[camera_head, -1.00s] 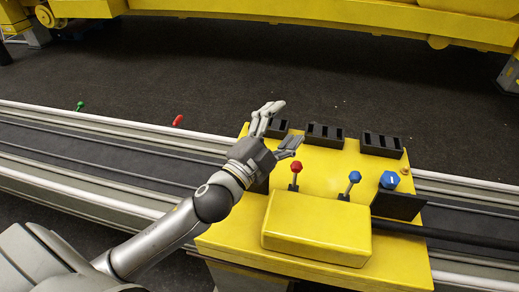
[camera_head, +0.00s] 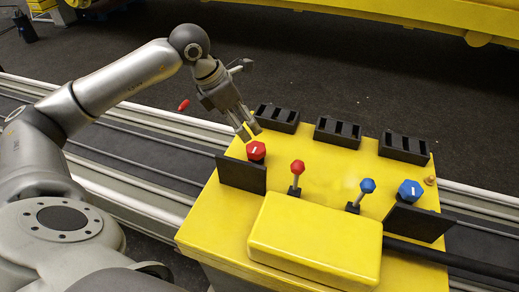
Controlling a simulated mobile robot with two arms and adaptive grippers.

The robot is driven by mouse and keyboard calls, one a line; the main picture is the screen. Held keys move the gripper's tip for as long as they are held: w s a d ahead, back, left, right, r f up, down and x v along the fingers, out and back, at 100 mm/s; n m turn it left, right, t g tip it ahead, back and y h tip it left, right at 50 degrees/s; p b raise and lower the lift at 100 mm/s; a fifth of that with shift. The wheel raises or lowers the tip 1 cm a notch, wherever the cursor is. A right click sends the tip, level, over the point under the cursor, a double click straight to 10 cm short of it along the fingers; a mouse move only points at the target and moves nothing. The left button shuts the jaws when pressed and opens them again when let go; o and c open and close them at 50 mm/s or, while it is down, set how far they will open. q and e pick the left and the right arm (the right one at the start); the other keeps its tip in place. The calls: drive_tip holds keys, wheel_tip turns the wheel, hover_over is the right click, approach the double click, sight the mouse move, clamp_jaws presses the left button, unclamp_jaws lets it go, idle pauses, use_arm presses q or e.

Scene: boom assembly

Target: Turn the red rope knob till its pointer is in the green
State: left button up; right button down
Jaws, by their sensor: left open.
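The red rope knob (camera_head: 256,151) stands at the upper left of the yellow control box (camera_head: 330,172), behind a black plate (camera_head: 242,175). A short white pointer line shows on its top. No green zone can be made out near it. My left gripper (camera_head: 248,131) is open, its fingers pointing down just above and behind the red knob. Whether a fingertip touches the knob cannot be told. My right gripper is not in view.
A red-topped lever (camera_head: 297,168), a blue-topped lever (camera_head: 366,187) and a blue knob (camera_head: 410,191) stand to the right on the box. Several black slotted blocks (camera_head: 338,132) line its back edge. A raised yellow cover (camera_head: 316,240) is in front.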

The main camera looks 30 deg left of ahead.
sight(255, 147)
use_arm(q)
drive_tip(key=x, duration=0.3)
drive_tip(key=a+p+x, duration=0.1)
drive_tip(key=x, duration=0.2)
drive_tip(key=p+x, duration=0.1)
drive_tip(key=x, duration=0.2)
drive_tip(key=shift+s+f, duration=0.1)
drive_tip(key=shift+f, duration=0.55)
drive_tip(key=shift+f+p, duration=0.3)
drive_tip(key=shift+f, duration=0.35)
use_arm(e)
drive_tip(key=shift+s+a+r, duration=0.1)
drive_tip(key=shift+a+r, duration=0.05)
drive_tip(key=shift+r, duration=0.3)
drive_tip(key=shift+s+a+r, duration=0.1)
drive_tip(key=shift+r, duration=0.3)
